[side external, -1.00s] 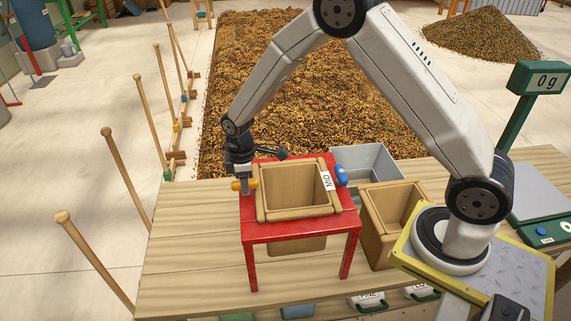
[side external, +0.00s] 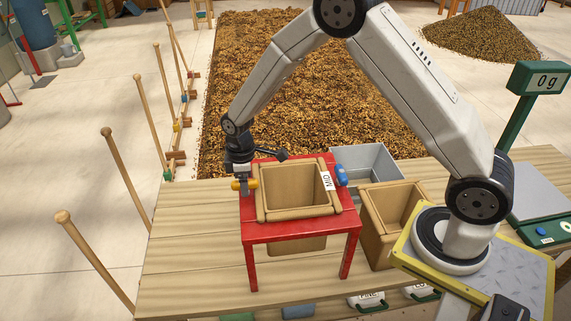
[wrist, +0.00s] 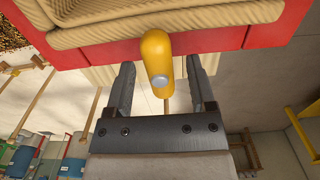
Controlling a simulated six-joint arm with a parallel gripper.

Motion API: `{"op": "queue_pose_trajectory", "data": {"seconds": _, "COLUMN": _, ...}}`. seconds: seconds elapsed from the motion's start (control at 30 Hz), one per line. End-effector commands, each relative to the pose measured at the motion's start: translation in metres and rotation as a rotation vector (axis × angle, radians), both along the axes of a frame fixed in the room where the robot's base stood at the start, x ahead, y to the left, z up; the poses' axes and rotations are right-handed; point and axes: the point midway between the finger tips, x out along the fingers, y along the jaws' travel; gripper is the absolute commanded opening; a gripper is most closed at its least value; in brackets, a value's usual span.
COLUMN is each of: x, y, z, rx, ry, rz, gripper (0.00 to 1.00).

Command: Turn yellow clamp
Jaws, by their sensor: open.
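The yellow clamp (side external: 244,184) is a short rounded handle at the left edge of the red stand (side external: 300,234). In the wrist view the yellow clamp (wrist: 156,56) lies between my two fingers, with a grey round end. My gripper (side external: 241,185) is at the clamp, pointing down; in the wrist view my gripper (wrist: 160,80) has its fingers apart on either side of the clamp, with visible gaps. A wooden box (side external: 259,205) marked MID sits in the stand, its rim also in the wrist view (wrist: 230,18).
A blue clamp (side external: 341,175) is on the stand's right edge. A grey bin (side external: 375,158) stands behind, and another wooden box (side external: 375,240) stands to the right. A scale (side external: 537,78) reads 0 g. The table's left part (side external: 190,240) is clear.

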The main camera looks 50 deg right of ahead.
Motion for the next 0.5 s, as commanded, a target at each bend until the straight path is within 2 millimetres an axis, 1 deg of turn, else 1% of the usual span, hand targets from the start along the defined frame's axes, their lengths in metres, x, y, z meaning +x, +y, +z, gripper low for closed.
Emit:
{"op": "queue_pose_trajectory", "data": {"seconds": 0.17, "x": 0.000, "y": 0.000, "z": 0.003, "rx": 0.000, "ry": 0.000, "rz": 0.001, "gripper": 0.71}}
{"op": "queue_pose_trajectory", "data": {"seconds": 0.27, "x": 0.000, "y": 0.000, "z": 0.009, "rx": 0.000, "ry": 0.000, "rz": 0.001, "gripper": 0.71}}
{"op": "queue_pose_trajectory", "data": {"seconds": 0.5, "x": 0.001, "y": 0.000, "z": 0.035, "rx": 0.000, "ry": -0.003, "rz": 0.000, "gripper": 0.71}}
